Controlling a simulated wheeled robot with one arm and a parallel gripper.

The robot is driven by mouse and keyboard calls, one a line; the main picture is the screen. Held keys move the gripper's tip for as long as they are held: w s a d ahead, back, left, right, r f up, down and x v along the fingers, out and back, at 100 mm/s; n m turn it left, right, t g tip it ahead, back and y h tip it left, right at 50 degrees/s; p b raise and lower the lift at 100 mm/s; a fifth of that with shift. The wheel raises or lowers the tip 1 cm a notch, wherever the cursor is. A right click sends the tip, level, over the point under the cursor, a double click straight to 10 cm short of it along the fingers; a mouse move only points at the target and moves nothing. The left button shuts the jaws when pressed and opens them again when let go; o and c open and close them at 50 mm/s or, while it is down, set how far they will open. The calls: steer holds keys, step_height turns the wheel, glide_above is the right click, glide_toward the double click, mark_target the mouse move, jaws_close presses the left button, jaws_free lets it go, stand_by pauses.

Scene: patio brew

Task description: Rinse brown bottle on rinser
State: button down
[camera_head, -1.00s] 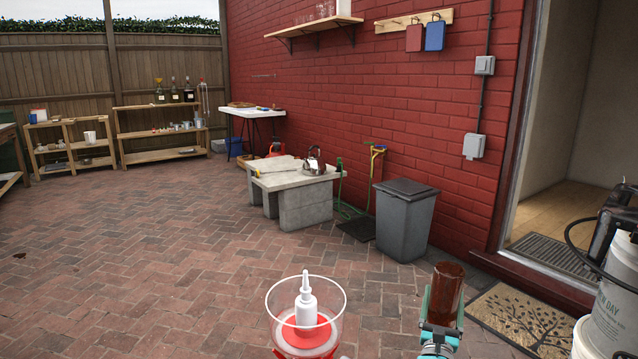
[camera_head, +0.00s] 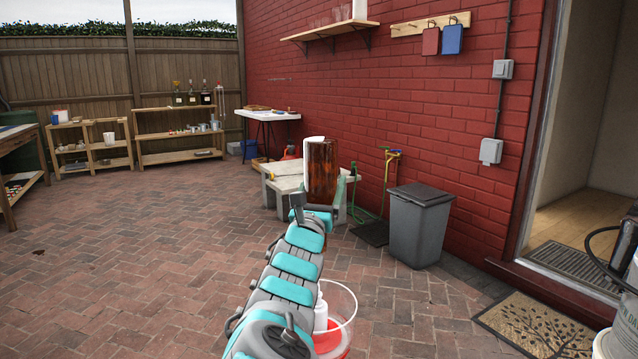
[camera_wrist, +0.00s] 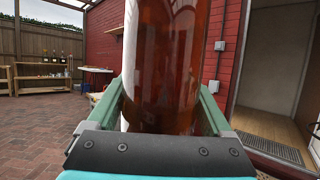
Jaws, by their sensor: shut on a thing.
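The rinser (camera_head: 336,318), a clear round bowl with a red base and a white nozzle, is at the bottom of the body view, partly hidden behind my arm. The bottle is apart from the rinser.
A grey bin (camera_head: 418,226) stands by the red wall, left of the doorway. A doormat (camera_head: 534,324) lies at the lower right, beside a white bucket (camera_head: 622,325). The concrete-block table (camera_head: 268,187) is behind the bottle. The brick paving at left is clear.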

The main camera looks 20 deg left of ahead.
steer(key=shift+s+a+r, duration=0.35)
steer(key=shift+a, duration=0.1)
steer(key=shift+f+b, duration=1.7)
steer(key=shift+f, duration=0.75)
steer(key=shift+f, duration=0.15)
step_height(320, 180, down, 7)
steer(key=b, duration=0.3)
stand_by(0.3)
